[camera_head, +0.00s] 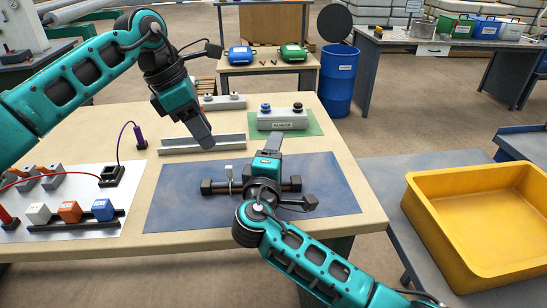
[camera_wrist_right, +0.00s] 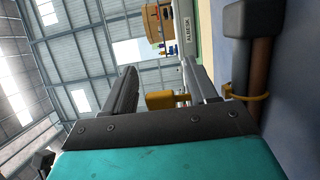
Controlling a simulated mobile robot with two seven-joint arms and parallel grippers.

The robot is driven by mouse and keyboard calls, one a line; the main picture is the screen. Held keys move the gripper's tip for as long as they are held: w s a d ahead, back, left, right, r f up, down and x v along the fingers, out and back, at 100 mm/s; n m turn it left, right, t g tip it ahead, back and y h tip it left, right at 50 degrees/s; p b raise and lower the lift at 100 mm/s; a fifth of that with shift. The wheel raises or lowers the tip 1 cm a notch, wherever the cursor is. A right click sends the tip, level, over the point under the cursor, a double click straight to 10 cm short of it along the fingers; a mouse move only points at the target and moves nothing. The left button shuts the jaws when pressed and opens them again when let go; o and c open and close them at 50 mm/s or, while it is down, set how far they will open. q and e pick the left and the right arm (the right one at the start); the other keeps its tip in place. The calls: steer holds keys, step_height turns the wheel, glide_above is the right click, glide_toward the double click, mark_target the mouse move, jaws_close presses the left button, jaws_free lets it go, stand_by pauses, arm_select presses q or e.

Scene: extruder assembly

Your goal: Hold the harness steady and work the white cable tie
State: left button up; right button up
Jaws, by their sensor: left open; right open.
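The harness (camera_head: 214,187) is a dark bundle with black end blocks, lying on the blue mat (camera_head: 180,212). A pale upright piece (camera_head: 229,174), which looks like the white cable tie, stands on its left part. In the right wrist view the brown bundle (camera_wrist_right: 238,68) has a yellow tie (camera_wrist_right: 262,96) around it. A yellow block (camera_wrist_right: 166,99) shows between the fingers of my right gripper (camera_wrist_right: 160,90), which are apart. In the head view my right gripper (camera_head: 274,143) reaches over the harness and hides part of it. My left gripper (camera_head: 207,144) is open and empty, above the metal rail.
A white board (camera_head: 75,240) with coloured cubes is at left. A yellow bin (camera_head: 420,215) stands at right. The blue mat's front is clear.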

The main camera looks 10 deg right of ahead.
steer(key=shift+c, duration=0.2)
jaws_close()
arm_select(q)
steer(key=shift+c, duration=0.8)
steer(key=m+y, duration=0.3)
steer(key=y, duration=0.1)
glide_toward(229, 166)
step_height(229, 166, down, 9)
steer(key=shift+f, duration=0.1)
stand_by(0.4)
jaws_close()
